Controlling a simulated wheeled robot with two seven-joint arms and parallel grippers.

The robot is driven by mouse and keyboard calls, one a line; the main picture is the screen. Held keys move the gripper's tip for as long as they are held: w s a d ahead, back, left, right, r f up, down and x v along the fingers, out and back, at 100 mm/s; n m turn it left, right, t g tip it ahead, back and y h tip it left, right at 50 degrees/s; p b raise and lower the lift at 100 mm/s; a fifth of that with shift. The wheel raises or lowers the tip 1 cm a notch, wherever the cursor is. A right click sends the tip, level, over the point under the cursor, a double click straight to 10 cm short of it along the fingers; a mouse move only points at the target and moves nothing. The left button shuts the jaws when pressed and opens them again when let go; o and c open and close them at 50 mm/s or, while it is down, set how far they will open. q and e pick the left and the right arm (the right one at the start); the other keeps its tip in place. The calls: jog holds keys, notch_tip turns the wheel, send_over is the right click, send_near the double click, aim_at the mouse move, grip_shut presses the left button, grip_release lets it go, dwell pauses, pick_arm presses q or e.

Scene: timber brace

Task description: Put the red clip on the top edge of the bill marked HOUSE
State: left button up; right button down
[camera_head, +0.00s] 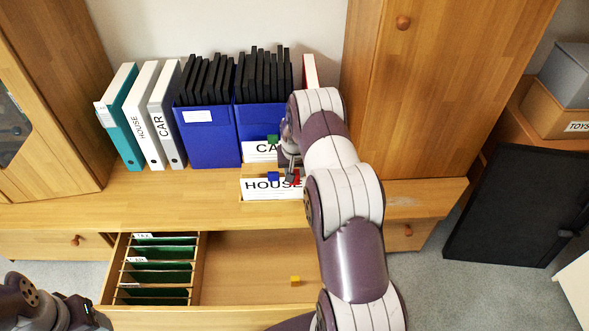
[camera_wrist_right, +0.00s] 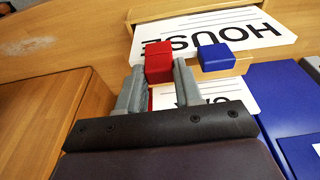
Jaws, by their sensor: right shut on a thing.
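The bill marked HOUSE (camera_head: 262,190) stands at the front of the cabinet top; it also shows in the right wrist view (camera_wrist_right: 262,28). A blue clip (camera_head: 273,176) sits at its top edge, also seen in the wrist view (camera_wrist_right: 215,58). My right gripper (camera_head: 292,168) is shut on the red clip (camera_wrist_right: 158,62), which is at the HOUSE bill's top edge beside the blue clip. I cannot tell if the red clip grips the paper. In the head view the red clip (camera_head: 296,178) is partly hidden. My left gripper (camera_head: 82,314) is at the lower left, its jaws unclear.
Behind stands a CAR bill (camera_head: 258,151) with a green clip (camera_head: 273,139). Blue file boxes (camera_head: 210,140) and binders (camera_head: 145,120) stand behind. An open drawer (camera_head: 235,262) in front holds green files and a yellow clip (camera_head: 295,281). A tall cupboard (camera_head: 440,90) rises at right.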

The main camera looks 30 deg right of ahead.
jog(key=shift+f, duration=0.1)
jog(key=shift+c, duration=0.9)
grip_release()
jog(key=p+v, duration=0.2)
jog(key=w+p+v, duration=0.1)
jog(key=p+v, duration=0.1)
jog(key=v, duration=0.1)
jog(key=d+p+v, duration=0.1)
jog(key=p+v, duration=0.1)
jog(key=v, duration=0.1)
jog(key=shift+w, duration=0.2)
